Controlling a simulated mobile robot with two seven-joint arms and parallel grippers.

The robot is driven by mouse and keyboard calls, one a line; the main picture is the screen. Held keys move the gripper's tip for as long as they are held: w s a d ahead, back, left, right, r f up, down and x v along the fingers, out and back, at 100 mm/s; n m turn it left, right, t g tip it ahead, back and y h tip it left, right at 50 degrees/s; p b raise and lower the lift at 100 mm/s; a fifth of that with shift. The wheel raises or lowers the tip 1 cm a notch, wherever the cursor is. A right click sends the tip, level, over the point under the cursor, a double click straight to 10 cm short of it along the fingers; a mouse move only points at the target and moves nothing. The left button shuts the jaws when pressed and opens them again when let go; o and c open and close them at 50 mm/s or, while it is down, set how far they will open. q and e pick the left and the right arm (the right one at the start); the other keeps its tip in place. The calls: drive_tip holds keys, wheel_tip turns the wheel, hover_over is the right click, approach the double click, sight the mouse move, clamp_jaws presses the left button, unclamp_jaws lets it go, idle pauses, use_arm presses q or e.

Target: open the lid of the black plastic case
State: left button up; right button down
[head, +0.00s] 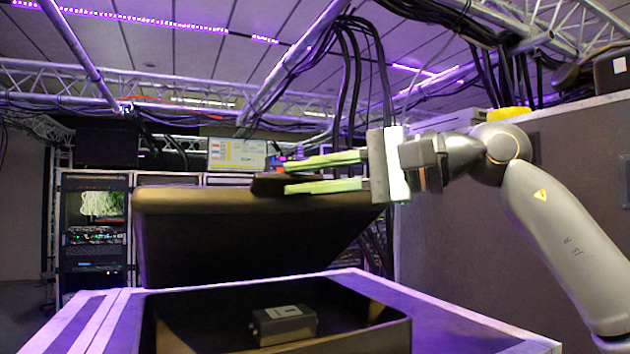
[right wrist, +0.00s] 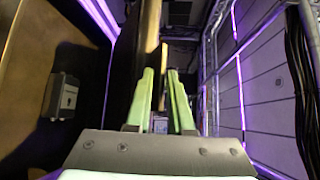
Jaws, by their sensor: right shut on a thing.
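The black plastic case (head: 385,334) stands on a pale table, and its inside is open to view. Its lid (head: 250,235) is raised well clear of the case and tilted; it also shows in the right wrist view (right wrist: 142,50). A dark handle (head: 268,185) sticks out at the lid's upper edge. My right gripper (head: 287,174) has its green fingers above and below this handle, shut on it. In the right wrist view the fingers (right wrist: 161,75) have a thin brown edge between them. My left gripper is out of view.
A small grey box (head: 284,325) with a pale label lies inside the case. The table (head: 465,330) has clear room right of the case. A dark panelled wall (head: 560,165) stands at the right. An equipment rack (head: 92,235) stands at the back left.

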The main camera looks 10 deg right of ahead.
drive_tip(key=shift+w+a+r, duration=0.15)
drive_tip(key=shift+w+r, duration=0.35)
drive_tip(key=shift+r, duration=0.25)
drive_tip(key=c, duration=0.9)
unclamp_jaws()
drive_tip(key=b+v, duration=0.2)
drive_tip(key=v, duration=1)
drive_tip(key=shift+s+d, duration=0.15)
drive_tip(key=shift+d, duration=0.1)
